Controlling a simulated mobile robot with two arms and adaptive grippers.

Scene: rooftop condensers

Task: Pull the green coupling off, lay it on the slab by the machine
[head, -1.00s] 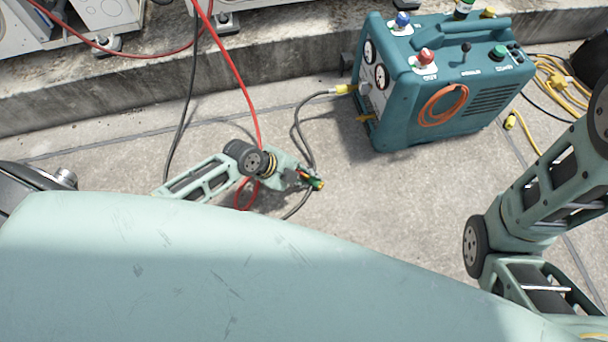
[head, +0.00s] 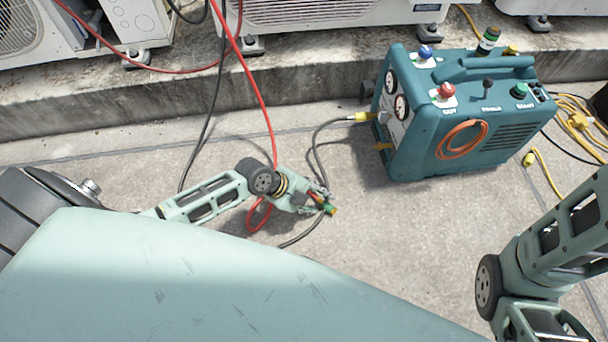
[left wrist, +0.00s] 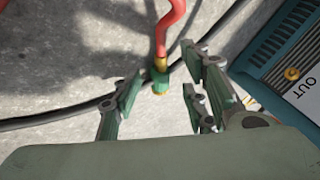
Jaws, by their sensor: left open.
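The green coupling (head: 330,209) shows at the tips of my left gripper (head: 318,198) in the head view. In the left wrist view the coupling (left wrist: 161,79) has a brass collar and sits at the end of the red hose (left wrist: 169,30). My left gripper (left wrist: 163,88) is open, with the coupling between its spread fingers and a visible gap on either side. I cannot tell whether the coupling touches the slab (head: 380,230). The teal machine (head: 475,165) stands on the slab to the right. My right gripper is out of view.
A black hose (head: 316,150) runs from the machine's yellow fitting past my left gripper. Yellow cables (head: 575,122) lie right of the machine. A concrete ledge (head: 200,105) with condenser units (head: 330,12) runs along the back. The slab in front of the machine is clear.

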